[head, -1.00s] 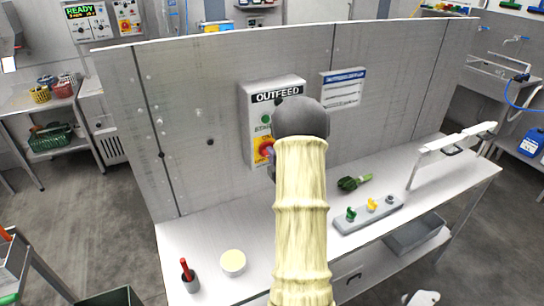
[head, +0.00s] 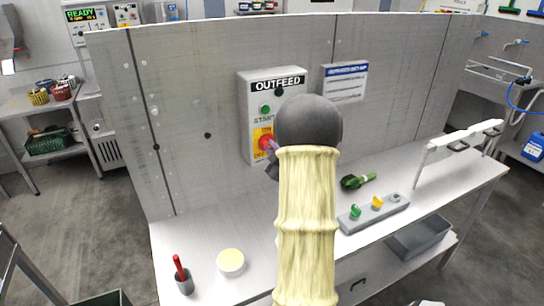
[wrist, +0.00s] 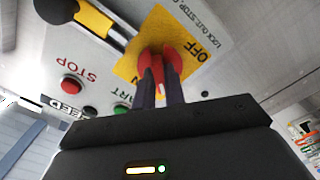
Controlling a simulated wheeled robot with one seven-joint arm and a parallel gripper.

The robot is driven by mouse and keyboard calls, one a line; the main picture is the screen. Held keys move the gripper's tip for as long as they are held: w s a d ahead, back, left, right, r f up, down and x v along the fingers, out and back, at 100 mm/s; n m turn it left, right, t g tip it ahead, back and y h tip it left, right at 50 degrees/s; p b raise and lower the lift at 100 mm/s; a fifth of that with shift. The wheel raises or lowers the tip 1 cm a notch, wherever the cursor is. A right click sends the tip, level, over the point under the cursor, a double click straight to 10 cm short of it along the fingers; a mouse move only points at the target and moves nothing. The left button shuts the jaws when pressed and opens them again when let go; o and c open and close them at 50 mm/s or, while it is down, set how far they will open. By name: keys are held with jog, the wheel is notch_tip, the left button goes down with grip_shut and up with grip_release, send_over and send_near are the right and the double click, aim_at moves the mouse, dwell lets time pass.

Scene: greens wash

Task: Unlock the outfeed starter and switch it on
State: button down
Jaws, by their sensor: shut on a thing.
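The outfeed starter (head: 257,100) is a light grey box on the upright panel, with a green START button (head: 265,108). Its red rotary knob (head: 264,143) sits on a yellow ON/OFF plate (wrist: 190,30). In the wrist view the box is upside down, and my gripper (wrist: 162,82) has its two fingers closed on the red knob (wrist: 158,58). A red STOP button (wrist: 70,88) shows at left there. A black ball (wrist: 57,10) and a yellow-and-black bar lie at upper left. My arm covers the box's lower right in the head view. I cannot see a lock clearly.
A notice (head: 345,82) hangs right of the box.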

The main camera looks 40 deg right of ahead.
jog(key=m+b, duration=0.1)
jog(key=m, duration=0.6)
jog(key=m+b, duration=0.1)
jog(key=m, duration=0.2)
jog(key=shift+f+b, duration=0.25)
jog(key=shift+b, duration=0.05)
jog(key=shift+m, duration=0.4)
jog(key=c, duration=1.5)
grip_release()
jog(key=shift+r, duration=0.1)
jog(key=b+v, duration=0.3)
jog(key=v, duration=1.4)
jog(key=shift+s, duration=0.25)
